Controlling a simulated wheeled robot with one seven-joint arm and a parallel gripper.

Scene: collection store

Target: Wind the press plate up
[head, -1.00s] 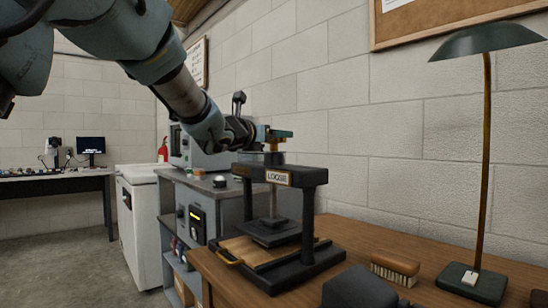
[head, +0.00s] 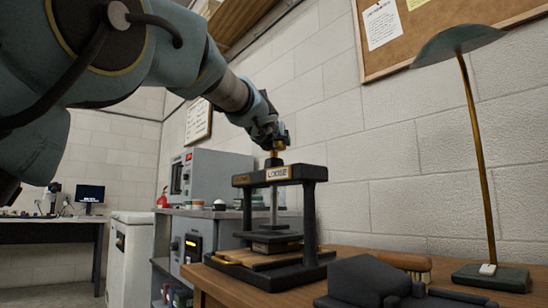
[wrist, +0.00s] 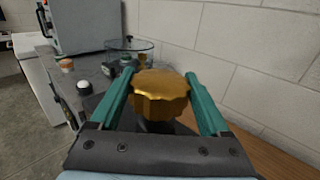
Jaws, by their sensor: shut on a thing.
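The black press (head: 312,228) stands on the wooden bench, with a label reading "LOOSE" on its crossbar. Its dark press plate (head: 268,236) hangs level on the central screw (head: 274,206), low in the frame. A brownish block (head: 272,247) shows beneath the plate; whether they touch I cannot tell. The brass knob (wrist: 160,90) tops the screw and also shows above the crossbar in the head view (head: 276,147). My gripper (wrist: 160,78) is shut on the knob from above, a teal finger on each side. In the head view my gripper (head: 272,136) partly hides the knob.
A dark grey object (head: 362,283) lies on the bench in front of the press. A brush (head: 402,262) and a green desk lamp (head: 489,276) stand to the right. A grey cabinet (head: 199,232) with small items on top is at left. The block wall is close behind.

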